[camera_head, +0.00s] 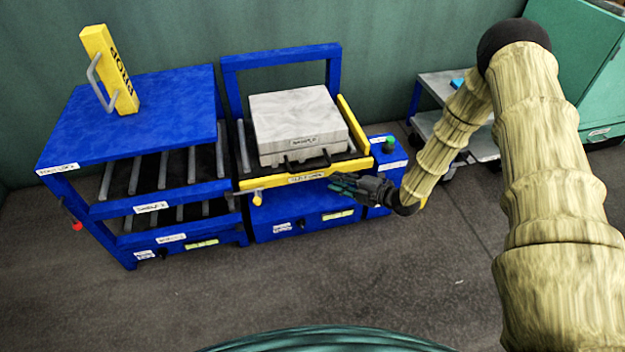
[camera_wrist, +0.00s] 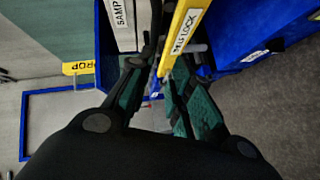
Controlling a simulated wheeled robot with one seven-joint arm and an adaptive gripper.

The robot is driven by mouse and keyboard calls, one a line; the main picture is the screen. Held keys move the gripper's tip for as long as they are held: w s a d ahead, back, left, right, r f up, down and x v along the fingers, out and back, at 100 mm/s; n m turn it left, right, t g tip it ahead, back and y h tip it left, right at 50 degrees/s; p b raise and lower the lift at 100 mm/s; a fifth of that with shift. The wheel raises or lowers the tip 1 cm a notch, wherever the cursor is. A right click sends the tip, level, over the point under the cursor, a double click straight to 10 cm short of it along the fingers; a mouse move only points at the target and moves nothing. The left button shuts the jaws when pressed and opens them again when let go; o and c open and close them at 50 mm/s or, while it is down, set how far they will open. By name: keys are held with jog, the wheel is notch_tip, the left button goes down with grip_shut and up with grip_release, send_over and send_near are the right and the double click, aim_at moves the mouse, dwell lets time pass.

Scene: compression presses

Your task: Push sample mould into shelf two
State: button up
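The sample mould (camera_head: 298,120) is a pale grey block with a label and two dark handles on its front. It lies flat on the blue press-like stand (camera_head: 332,75), behind a yellow front bar (camera_head: 306,178). Part of it shows at the top of the wrist view (camera_wrist: 122,25). The blue roller shelf unit (camera_head: 140,122) stands to its left, with two roller levels under a flat top. My gripper (camera_head: 340,182) is just in front of the yellow bar's right part. In the wrist view its green-padded fingers (camera_wrist: 158,68) are apart, with the yellow bar's end (camera_wrist: 183,40) near their tips.
A yellow post marked DROP (camera_head: 112,72) with a grey handle stands on the shelf unit's top. A green button (camera_head: 389,144) sits on a blue box right of the stand. A grey cart (camera_head: 440,125) is farther right. The floor in front is clear.

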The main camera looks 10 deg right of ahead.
aim_at(315, 169)
jog(key=w+a+b, duration=0.1)
jog(key=w+a, duration=0.1)
jog(key=w+a+n+b, duration=0.1)
jog(key=w+a, duration=0.1)
jog(key=w, duration=0.1)
jog(key=w+a+f+n+y+b, duration=0.1)
jog(key=w+a, duration=0.1)
jog(key=w, duration=0.1)
jog(key=shift+w+a+f, duration=0.1)
jog(key=shift+w+a, duration=0.1)
jog(key=shift+a, duration=0.15)
jog(key=shift+c, duration=0.4)
grip_shut()
